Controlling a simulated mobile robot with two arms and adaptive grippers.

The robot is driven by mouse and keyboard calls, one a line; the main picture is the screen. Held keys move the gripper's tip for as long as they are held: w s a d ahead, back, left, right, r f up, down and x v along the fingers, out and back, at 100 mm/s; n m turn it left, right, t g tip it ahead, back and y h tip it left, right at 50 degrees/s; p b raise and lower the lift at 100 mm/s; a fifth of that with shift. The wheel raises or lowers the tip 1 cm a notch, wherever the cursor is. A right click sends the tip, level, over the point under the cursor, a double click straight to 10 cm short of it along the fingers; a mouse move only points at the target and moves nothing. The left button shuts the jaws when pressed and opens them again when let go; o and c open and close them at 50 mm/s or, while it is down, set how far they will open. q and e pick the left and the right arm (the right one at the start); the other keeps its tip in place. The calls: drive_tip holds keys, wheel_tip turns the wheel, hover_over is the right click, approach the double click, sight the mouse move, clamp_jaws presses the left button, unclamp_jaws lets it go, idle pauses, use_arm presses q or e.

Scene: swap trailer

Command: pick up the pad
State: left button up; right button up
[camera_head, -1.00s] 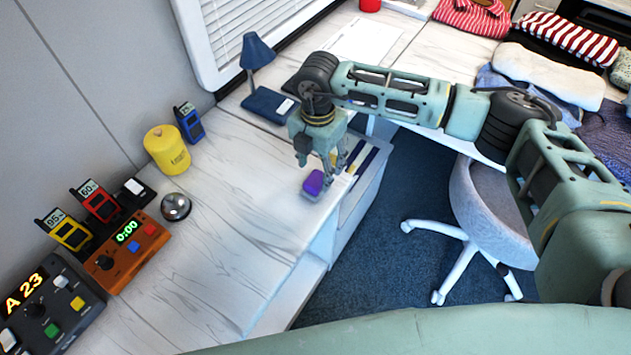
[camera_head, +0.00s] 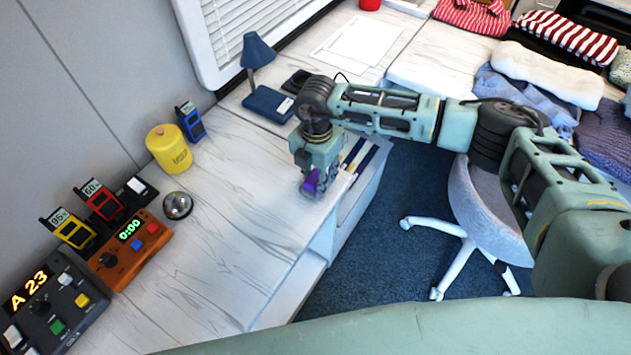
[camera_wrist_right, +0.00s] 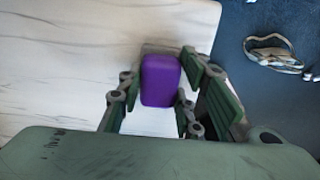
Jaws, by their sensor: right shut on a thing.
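The pad is a small purple block with a grey lower part. In the head view the purple pad (camera_head: 311,181) is at the counter's right edge, partly hidden by my right gripper (camera_head: 313,186). In the right wrist view the pad (camera_wrist_right: 160,80) sits between the two fingers of my right gripper (camera_wrist_right: 158,98), which is shut on it. I cannot tell whether the pad still touches the counter. My left gripper is in neither view.
The white marbled counter (camera_head: 235,215) is clear left of the gripper. A bell (camera_head: 177,205), a yellow canister (camera_head: 169,149) and several control boxes stand along the wall. A blue lamp (camera_head: 258,52) stands behind my arm. A grey chair (camera_head: 482,205) is at the right.

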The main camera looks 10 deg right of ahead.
drive_tip(key=shift+c, duration=0.9)
drive_tip(key=shift+r, duration=0.15)
drive_tip(key=shift+r, duration=0.3)
drive_tip(key=r, duration=0.1)
drive_tip(key=r+b, duration=0.1)
drive_tip(key=r, duration=0.1)
drive_tip(key=shift+d+r, duration=0.2)
drive_tip(key=shift+d, duration=0.2)
drive_tip(key=s+d+r+b, duration=0.2)
drive_tip(key=d+r, duration=0.4)
drive_tip(key=d, duration=0.4)
drive_tip(key=shift+s+d+r, duration=0.2)
drive_tip(key=shift+s+r, duration=0.15)
drive_tip(key=shift+s, duration=0.3)
